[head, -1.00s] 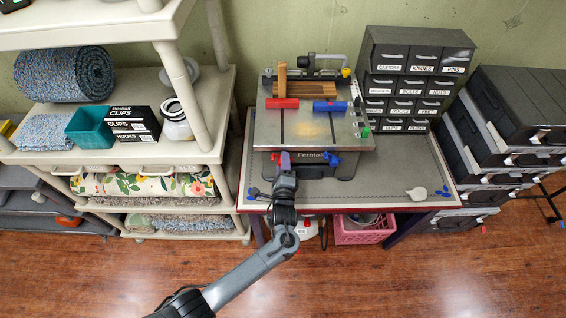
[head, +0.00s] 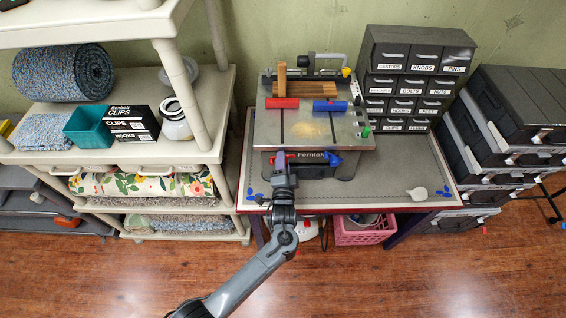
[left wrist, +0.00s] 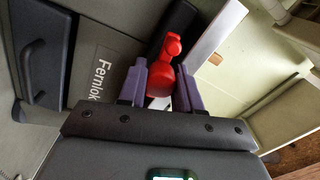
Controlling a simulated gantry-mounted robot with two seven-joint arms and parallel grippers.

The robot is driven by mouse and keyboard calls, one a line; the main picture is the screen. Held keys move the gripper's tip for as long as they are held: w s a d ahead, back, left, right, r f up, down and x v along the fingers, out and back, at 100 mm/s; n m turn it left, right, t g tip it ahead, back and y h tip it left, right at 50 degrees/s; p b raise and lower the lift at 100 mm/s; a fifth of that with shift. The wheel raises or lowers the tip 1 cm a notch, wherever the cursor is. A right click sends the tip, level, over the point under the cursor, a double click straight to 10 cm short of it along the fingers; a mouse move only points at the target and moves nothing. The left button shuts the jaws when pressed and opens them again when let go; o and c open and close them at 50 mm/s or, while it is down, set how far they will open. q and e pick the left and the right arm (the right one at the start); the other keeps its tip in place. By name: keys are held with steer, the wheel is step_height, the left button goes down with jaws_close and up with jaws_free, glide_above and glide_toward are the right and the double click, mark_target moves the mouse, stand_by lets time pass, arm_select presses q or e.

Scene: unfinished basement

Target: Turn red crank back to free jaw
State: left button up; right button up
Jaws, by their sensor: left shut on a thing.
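The red crank (head: 291,155) is on the front of the grey Fernlok bench fixture (head: 348,168). In the left wrist view its red knob (left wrist: 172,47) and hub are between the purple fingers. My left gripper (head: 279,160) is shut on the red crank, and its fingers hide part of it. On the fixture's top, a red jaw (head: 282,103) sits at left, with an upright wooden strip (head: 282,78) just behind it. A blue jaw (head: 331,106) sits to its right. My right gripper is not in view.
A blue crank (head: 332,159) is close to the right of the red one. A drawer cabinet (head: 420,55) stands at back right, and a cream shelf (head: 226,110) at left. The workbench's right front is mostly clear, with a small pale item (head: 418,194) on it.

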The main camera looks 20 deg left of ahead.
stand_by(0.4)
arm_select(q)
steer(key=o, duration=1)
steer(key=shift+o, duration=0.2)
steer(key=v, duration=1)
steer(key=shift+s+b, duration=0.4)
steer(key=shift+d, duration=0.1)
